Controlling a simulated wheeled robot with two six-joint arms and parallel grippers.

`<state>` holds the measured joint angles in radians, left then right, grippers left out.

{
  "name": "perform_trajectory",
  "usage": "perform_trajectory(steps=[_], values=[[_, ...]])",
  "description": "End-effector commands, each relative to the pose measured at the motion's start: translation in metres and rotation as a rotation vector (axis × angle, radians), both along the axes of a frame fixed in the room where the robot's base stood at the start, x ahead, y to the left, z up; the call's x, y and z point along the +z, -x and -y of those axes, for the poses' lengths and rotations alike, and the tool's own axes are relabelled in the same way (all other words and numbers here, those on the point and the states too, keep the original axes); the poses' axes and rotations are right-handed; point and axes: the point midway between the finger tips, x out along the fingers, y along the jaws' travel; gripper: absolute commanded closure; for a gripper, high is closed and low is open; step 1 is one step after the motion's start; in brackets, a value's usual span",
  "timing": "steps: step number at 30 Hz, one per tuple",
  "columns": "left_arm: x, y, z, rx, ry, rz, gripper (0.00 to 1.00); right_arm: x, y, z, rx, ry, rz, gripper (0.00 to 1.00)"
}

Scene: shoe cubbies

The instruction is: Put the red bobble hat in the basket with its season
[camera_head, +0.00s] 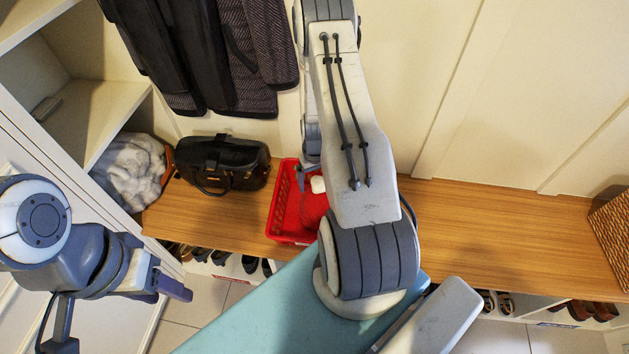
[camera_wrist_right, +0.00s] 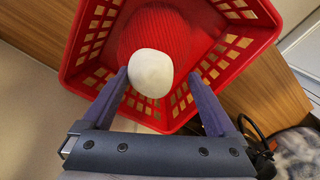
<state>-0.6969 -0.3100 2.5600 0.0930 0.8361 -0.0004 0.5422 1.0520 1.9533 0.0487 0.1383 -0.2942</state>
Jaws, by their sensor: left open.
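The red bobble hat (camera_wrist_right: 151,31) lies inside the red plastic basket (camera_wrist_right: 262,17), with its white bobble toward the camera. In the head view the hat (camera_head: 313,209) shows in the red basket (camera_head: 282,211) on the bench, partly hidden by my right arm. My right gripper (camera_wrist_right: 157,77) is at the basket, its fingers spread either side of the bobble with a gap at the right finger; it looks open. In the head view this gripper (camera_head: 309,165) is mostly hidden. My left gripper (camera_head: 168,289) is open and empty at the lower left, away from the hat.
A black bag (camera_head: 222,163) stands left of the red basket on the wooden bench (camera_head: 480,225). A woven basket (camera_head: 611,238) stands at the far right. A white fluffy item (camera_head: 132,172) is in the left cubby. Dark coats (camera_head: 215,55) hang above. Shoes sit below the bench.

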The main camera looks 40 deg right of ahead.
Motion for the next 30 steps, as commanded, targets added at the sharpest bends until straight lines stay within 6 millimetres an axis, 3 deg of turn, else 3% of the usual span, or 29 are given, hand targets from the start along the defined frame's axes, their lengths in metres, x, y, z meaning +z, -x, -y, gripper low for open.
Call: perform_trajectory(steps=[6, 11, 21, 30], values=[[0.002, 0.0, 0.0, 0.0, 0.0, 0.0, 0.5, 0.003, 0.0, 0.0, 0.0, 0.0, 0.0, 0.07], [0.011, 0.0, 0.0, 0.0, 0.0, 0.0, 0.5, 0.02, -0.001, 0.0, 0.0, 0.002, 0.002, 0.07], [0.01, 0.0, 0.0, 0.0, 0.0, 0.0, 0.5, 0.094, -0.001, 0.001, 0.0, 0.003, 0.005, 0.07], [0.011, 0.0, 0.0, 0.0, 0.0, 0.0, 0.5, 0.13, 0.0, 0.001, 0.0, 0.0, 0.001, 0.07]])
